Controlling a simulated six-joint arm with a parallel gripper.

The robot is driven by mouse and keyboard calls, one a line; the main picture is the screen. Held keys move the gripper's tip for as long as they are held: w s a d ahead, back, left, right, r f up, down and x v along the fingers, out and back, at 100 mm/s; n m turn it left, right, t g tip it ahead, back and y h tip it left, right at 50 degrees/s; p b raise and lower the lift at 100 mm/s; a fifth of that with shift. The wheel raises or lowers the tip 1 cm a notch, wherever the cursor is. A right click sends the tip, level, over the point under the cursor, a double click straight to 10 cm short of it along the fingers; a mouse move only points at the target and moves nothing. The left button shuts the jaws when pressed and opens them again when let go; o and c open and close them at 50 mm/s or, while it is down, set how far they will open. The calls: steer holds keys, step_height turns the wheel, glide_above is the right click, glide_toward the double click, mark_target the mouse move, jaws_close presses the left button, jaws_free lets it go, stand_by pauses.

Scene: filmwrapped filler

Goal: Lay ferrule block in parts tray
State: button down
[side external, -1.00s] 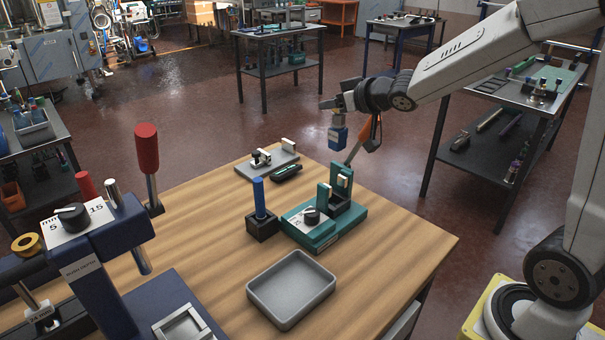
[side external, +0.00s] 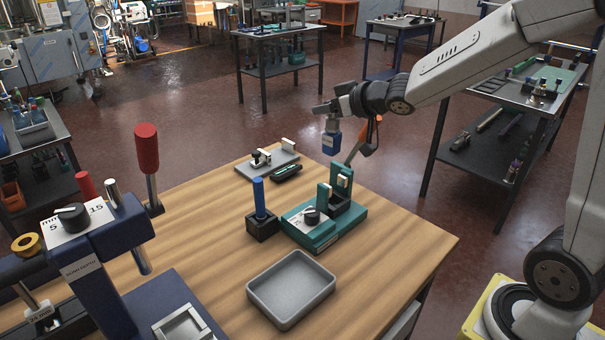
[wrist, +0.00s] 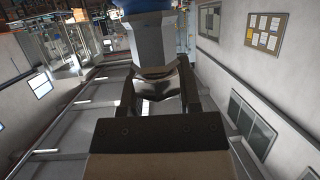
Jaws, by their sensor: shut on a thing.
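The ferrule block (side external: 332,143), blue with a pale label and a grey upper part, hangs from my gripper (side external: 330,108). My gripper is shut on its grey part, high above the back of the wooden bench. In the wrist view the block's grey body (wrist: 152,42) stands between the fingertips (wrist: 160,88), with a blue part at the top edge of the picture. The grey parts tray (side external: 290,284) lies empty at the bench's front, well below and in front of the block.
A teal fixture (side external: 312,229) and a black block with a blue post (side external: 260,212) stand behind the tray. A grey plate with a clamp (side external: 266,163) lies at the back. A dark blue press (side external: 95,275) with a red-handled lever (side external: 147,150) fills the left. Bare wood surrounds the tray.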

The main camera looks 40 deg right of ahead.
steer(key=s+a+f+n+g+y, duration=0.2)
steer(key=s+a+f+n+y, duration=0.1)
steer(key=a, duration=0.4)
steer(key=s+a+f+n+g+y, duration=0.3)
steer(key=s+a+f+n+y, duration=0.1)
steer(key=a, duration=0.4)
steer(key=s+a+f+n+g+y, duration=0.3)
steer(key=s+a+f+n+y, duration=0.1)
steer(key=a, duration=0.4)
steer(key=shift+n, duration=0.8)
steer(key=shift+s+a+f, duration=0.1)
steer(key=shift+f, duration=0.1)
steer(key=shift+f, duration=2.15)
steer(key=shift+f, duration=0.1)
steer(key=shift+f, duration=1.65)
steer(key=shift+f, duration=0.15)
